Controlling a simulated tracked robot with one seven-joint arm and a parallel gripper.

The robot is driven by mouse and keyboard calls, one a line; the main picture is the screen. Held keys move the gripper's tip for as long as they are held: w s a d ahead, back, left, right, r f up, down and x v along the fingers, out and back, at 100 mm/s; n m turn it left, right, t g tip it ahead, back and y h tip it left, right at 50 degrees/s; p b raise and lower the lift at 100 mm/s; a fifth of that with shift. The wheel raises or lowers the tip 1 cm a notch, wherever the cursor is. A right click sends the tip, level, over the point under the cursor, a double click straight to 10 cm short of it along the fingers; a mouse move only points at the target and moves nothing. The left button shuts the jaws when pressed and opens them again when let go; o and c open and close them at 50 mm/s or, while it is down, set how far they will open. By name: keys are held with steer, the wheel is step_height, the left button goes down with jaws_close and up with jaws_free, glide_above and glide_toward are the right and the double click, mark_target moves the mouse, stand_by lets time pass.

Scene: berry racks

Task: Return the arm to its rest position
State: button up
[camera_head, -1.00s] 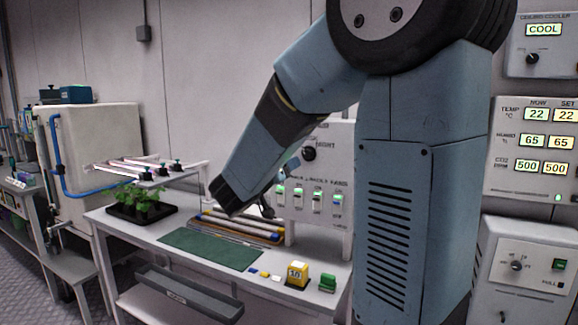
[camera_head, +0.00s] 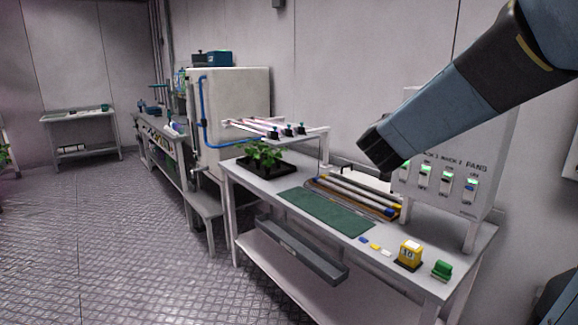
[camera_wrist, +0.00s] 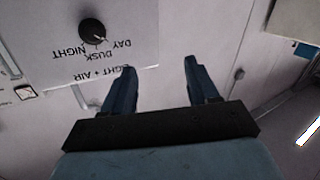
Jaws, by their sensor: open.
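My arm reaches in from the upper right of the head view, a blue-grey link ending in a dark section over the right part of the bench. My gripper itself is hidden in the head view. In the wrist view my gripper (camera_wrist: 158,85) shows two dark blue fingers spread apart with nothing between them. A pale panel with a black knob (camera_wrist: 93,33) marked NIGHT, DUSK and DAY is upside down at the wrist view's upper left, with bare wall behind the fingers.
The white bench (camera_head: 290,262) carries a black tray of green plants (camera_head: 262,155), a green mat (camera_head: 327,212), a rack of tubes (camera_head: 352,196), a yellow block (camera_head: 410,252) and a green block (camera_head: 442,269). A switch panel (camera_head: 480,150) stands at its right. Open floor (camera_head: 100,240) lies left.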

steer(key=s+a+f+n+g+y, duration=0.2)
steer(key=s+a+n+g+y, duration=0.15)
steer(key=s+a+y, duration=0.5)
steer(key=s+d+f+g, duration=0.2)
steer(key=s+f+g, duration=0.1)
steer(key=s, duration=0.6)
steer(key=s+d+f+g, duration=0.3)
steer(key=s+f, duration=0.1)
steer(key=s, duration=0.6)
steer(key=shift+f+h, duration=0.2)
steer(key=shift+h, duration=0.25)
steer(key=shift+m, duration=0.25)
